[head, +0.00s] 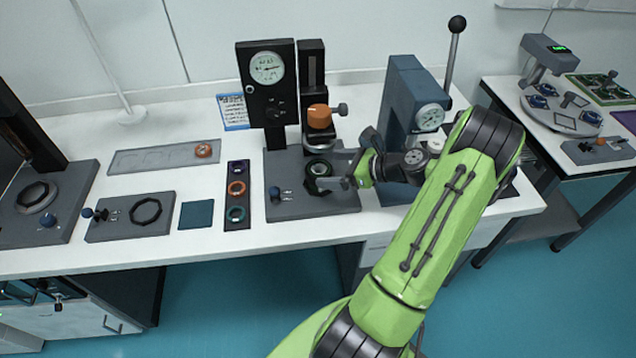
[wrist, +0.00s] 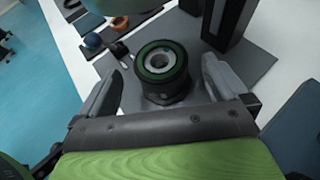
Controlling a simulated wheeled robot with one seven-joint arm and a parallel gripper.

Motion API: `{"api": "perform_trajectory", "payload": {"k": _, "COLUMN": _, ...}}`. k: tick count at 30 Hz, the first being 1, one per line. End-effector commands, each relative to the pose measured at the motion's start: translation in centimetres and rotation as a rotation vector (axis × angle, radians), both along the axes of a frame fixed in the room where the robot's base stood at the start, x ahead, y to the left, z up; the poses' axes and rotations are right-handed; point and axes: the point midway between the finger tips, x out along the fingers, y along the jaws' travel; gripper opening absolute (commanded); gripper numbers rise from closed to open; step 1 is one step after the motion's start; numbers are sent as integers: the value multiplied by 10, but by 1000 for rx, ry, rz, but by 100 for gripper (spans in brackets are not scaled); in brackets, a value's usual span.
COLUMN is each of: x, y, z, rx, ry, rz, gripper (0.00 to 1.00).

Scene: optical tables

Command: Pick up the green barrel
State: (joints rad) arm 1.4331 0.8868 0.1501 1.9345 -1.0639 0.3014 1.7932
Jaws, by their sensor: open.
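The green barrel (wrist: 161,62) is a short dark cylinder with a green ring around its top and a hole in the middle. In the wrist view it stands upright on a dark base, between and a little beyond the fingertips of my gripper (wrist: 166,75). The jaws are open, one on each side, with a visible gap to the barrel. In the head view the barrel (head: 319,168) sits on the grey plate of the dial instrument, and my gripper (head: 335,184) reaches it from the right. My fingers partly hide its lower part there.
The black dial stand (head: 267,95) and a post with an orange knob (head: 319,117) rise behind the barrel. A black tray (head: 237,170) with several ringed parts lies left of the grey plate (head: 290,208).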

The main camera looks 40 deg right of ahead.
Motion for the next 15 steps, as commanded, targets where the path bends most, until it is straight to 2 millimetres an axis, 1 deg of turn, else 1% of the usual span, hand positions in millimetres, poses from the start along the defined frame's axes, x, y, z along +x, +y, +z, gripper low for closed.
{"api": "perform_trajectory", "payload": {"k": 6, "x": 32, "y": 14, "z": -20, "rx": 0, "ry": 1, "rz": 4, "gripper": 100}}
{"api": "perform_trajectory", "payload": {"k": 8, "x": 39, "y": 16, "z": -23, "rx": -1, "ry": 1, "rz": 4, "gripper": 100}}
{"api": "perform_trajectory", "payload": {"k": 11, "x": 43, "y": 18, "z": -24, "rx": -1, "ry": 1, "rz": 1, "gripper": 100}}
{"api": "perform_trajectory", "payload": {"k": 15, "x": 43, "y": 17, "z": -23, "rx": -1, "ry": 1, "rz": 0, "gripper": 100}}
